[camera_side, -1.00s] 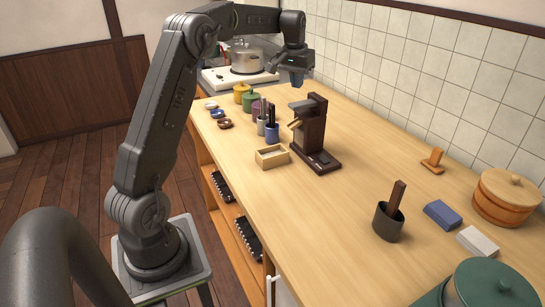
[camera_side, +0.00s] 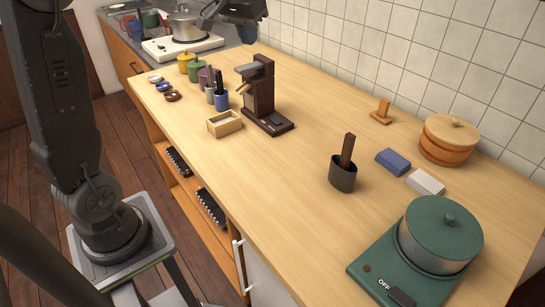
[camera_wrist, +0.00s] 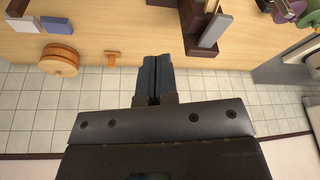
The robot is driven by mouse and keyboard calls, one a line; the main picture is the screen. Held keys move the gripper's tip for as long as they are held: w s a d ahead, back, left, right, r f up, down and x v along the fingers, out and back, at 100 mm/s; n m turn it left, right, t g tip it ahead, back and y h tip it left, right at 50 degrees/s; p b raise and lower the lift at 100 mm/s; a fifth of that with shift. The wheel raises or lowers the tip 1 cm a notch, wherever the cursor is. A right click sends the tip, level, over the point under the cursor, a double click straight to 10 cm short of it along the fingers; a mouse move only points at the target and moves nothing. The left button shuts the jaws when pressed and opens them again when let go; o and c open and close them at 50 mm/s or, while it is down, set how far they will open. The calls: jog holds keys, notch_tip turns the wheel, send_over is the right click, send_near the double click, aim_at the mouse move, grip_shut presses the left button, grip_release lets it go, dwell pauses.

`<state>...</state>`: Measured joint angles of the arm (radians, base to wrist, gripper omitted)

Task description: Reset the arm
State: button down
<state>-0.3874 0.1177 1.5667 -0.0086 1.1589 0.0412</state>
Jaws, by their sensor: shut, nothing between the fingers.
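My gripper (camera_side: 248,34) is at the top of the side view, raised above the far part of the wooden counter (camera_side: 285,165), behind the dark brown press-like stand (camera_side: 262,92). In the wrist view my gripper's two blue-grey fingers (camera_wrist: 155,72) lie side by side, shut, with nothing between them. The stand also shows in the wrist view (camera_wrist: 196,30), just right of the fingers. The top of my arm is cut off by the side view's edge.
A wooden box (camera_side: 224,124), a dark cup with a brown handle (camera_side: 343,174), blue block (camera_side: 393,161), white block (camera_side: 425,183), round wooden tub (camera_side: 449,140) and green pot (camera_side: 440,232) stand on the counter. A steel pot (camera_side: 186,24) is at the back. The tiled wall (camera_side: 430,70) is close.

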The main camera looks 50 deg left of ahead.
jog(key=s+d+f+m+t, duration=0.1)
jog(key=s+d+f+m, duration=0.1)
jog(key=s+d, duration=0.6)
jog(key=s+d+f+m+t+h, duration=0.1)
jog(key=s+d+f, duration=0.4)
jog(key=s, duration=0.9)
jog(key=d+m, duration=0.1)
jog(key=d, duration=0.2)
jog(key=shift+d, duration=0.4)
